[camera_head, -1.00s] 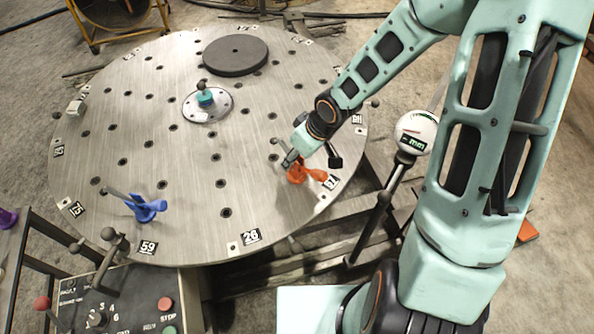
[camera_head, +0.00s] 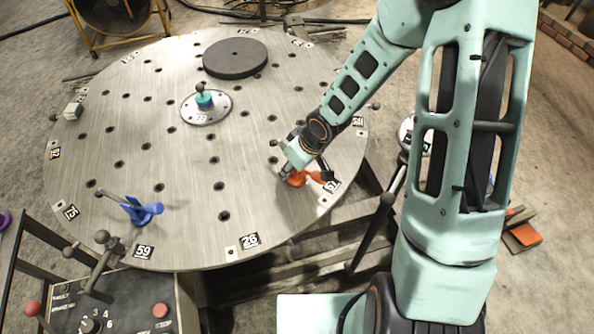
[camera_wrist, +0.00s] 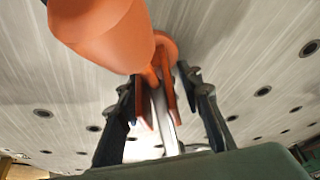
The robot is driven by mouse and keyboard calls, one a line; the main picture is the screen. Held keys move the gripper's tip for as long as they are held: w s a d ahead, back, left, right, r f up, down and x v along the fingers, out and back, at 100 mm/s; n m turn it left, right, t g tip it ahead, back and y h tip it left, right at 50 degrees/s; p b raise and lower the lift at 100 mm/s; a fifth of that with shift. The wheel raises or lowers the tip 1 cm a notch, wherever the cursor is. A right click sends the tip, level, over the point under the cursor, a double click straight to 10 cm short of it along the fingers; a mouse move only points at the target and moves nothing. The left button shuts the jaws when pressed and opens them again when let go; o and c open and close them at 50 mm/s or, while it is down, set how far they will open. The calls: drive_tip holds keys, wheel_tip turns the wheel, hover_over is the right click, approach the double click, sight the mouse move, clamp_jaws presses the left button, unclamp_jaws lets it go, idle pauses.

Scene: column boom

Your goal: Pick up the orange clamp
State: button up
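The orange clamp (camera_head: 298,179) stands on the round metal table (camera_head: 190,225) near its right edge, partly hidden behind my gripper (camera_head: 284,170) in the head view. In the wrist view the clamp (camera_wrist: 105,35) fills the upper middle, its orange body close to the camera. My gripper (camera_wrist: 165,110) shows there with one dark finger on each side of the clamp's narrow part and its metal bar. A gap shows between each finger and the clamp, so the fingers are open around it.
A blue clamp (camera_head: 142,212) stands at the table's front left. A dark disc (camera_head: 235,58) and a small flanged plate with a teal knob (camera_head: 205,103) sit farther back. A control box (camera_head: 125,300) with levers is at the front left. The table's middle is clear.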

drive_tip(key=c, duration=0.8)
drive_tip(key=shift+s+d+f, duration=0.1)
drive_tip(key=shift+s, duration=0.05)
drive_tip(key=shift+r, duration=0.3)
drive_tip(key=r+p, duration=0.1)
drive_tip(key=r, duration=0.2)
drive_tip(key=shift+w+r+p, duration=0.15)
drive_tip(key=shift+w+p, duration=0.05)
drive_tip(key=shift+p, duration=0.15)
drive_tip(key=w+a+r, duration=0.6)
drive_tip(key=a+r, duration=0.3)
drive_tip(key=a, duration=0.3)
drive_tip(key=shift+w+a+r, duration=0.2)
drive_tip(key=shift+a, duration=0.2)
